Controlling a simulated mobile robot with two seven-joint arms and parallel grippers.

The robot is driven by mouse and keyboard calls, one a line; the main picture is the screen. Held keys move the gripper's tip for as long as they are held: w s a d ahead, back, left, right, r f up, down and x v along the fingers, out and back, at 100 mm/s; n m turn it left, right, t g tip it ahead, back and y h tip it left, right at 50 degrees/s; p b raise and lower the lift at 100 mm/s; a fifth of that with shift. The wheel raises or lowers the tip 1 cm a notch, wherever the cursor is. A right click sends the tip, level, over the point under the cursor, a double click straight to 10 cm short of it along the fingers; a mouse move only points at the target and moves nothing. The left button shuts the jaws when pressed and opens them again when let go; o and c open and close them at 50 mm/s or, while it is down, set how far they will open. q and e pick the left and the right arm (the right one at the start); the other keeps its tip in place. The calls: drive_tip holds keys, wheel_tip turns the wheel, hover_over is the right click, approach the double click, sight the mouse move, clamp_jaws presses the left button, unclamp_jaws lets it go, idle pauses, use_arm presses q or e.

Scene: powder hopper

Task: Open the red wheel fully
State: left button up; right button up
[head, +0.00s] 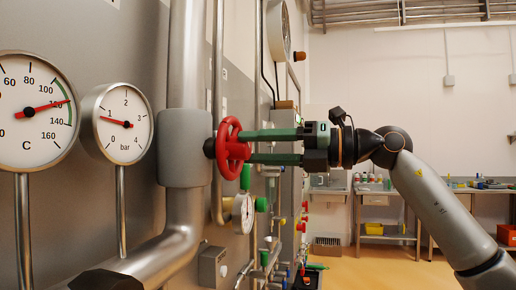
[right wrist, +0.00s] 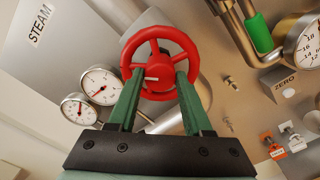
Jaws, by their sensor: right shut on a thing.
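The red wheel (head: 234,150) sits on the side of a thick grey valve body (head: 184,148) on a vertical pipe. My right gripper (head: 246,147) reaches in from the right with its two long green fingers level, one above the other, shut on the wheel. In the right wrist view the red wheel (right wrist: 161,87) shows face on, with spokes and a round hub. There the fingertips of my right gripper (right wrist: 158,75) lie at the wheel, on either side of the hub. A short pale mark shows on the hub. My left gripper is not in view.
A temperature dial (head: 33,110) and a bar dial (head: 117,122) with its needle near 1 stand left of the valve. Smaller valves, a small gauge (head: 243,213) and pipes crowd below the wheel. A workbench (head: 383,190) stands far back right; the floor before it is clear.

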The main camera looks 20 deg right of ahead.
clamp_jaws()
